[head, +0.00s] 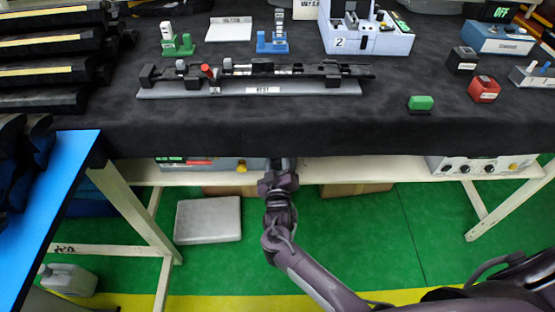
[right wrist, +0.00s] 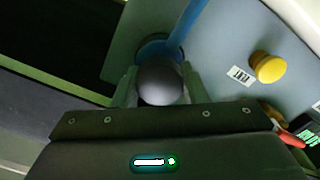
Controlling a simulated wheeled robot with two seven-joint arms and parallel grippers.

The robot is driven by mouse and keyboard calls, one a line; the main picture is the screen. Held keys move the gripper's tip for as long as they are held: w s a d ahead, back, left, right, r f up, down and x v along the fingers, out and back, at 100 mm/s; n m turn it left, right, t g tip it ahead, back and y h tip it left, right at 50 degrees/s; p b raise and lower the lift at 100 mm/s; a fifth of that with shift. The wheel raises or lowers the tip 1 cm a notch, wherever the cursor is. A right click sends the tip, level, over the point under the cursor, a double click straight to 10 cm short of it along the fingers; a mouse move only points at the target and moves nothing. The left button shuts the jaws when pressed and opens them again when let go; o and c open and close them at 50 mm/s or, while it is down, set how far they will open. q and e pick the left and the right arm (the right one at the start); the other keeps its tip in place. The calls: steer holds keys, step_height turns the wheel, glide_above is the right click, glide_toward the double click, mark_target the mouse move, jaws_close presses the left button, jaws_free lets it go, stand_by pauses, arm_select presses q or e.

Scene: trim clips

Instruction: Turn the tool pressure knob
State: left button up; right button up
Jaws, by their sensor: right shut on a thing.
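My right gripper (head: 279,166) reaches under the table's front edge to a grey-blue box (head: 215,164) on the lower shelf. In the right wrist view the gripper (right wrist: 160,88) is shut on a dark round knob (right wrist: 159,76), with one pale finger on each side of it. A blue ring (right wrist: 150,48) shows behind the knob on the box's front face (right wrist: 220,45). The knob's pointer or marking cannot be seen. In the head view the knob is hidden by my gripper. My left gripper is not in view.
A yellow button (right wrist: 269,68) and a barcode label (right wrist: 240,76) sit right of the knob. A red part and a lit green display (right wrist: 309,134) show at the right edge. The dark-covered table (head: 300,135) overhangs the shelf (head: 340,172). Another box with knobs (head: 480,165) stands farther right.

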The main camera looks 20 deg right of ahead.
steer(key=shift+n, duration=0.3)
steer(key=o, duration=1)
steer(key=shift+c, duration=0.2)
steer(key=shift+s, duration=0.1)
steer(key=v, duration=0.7)
steer(key=shift+s+a, duration=0.2)
steer(key=shift+s, duration=0.15)
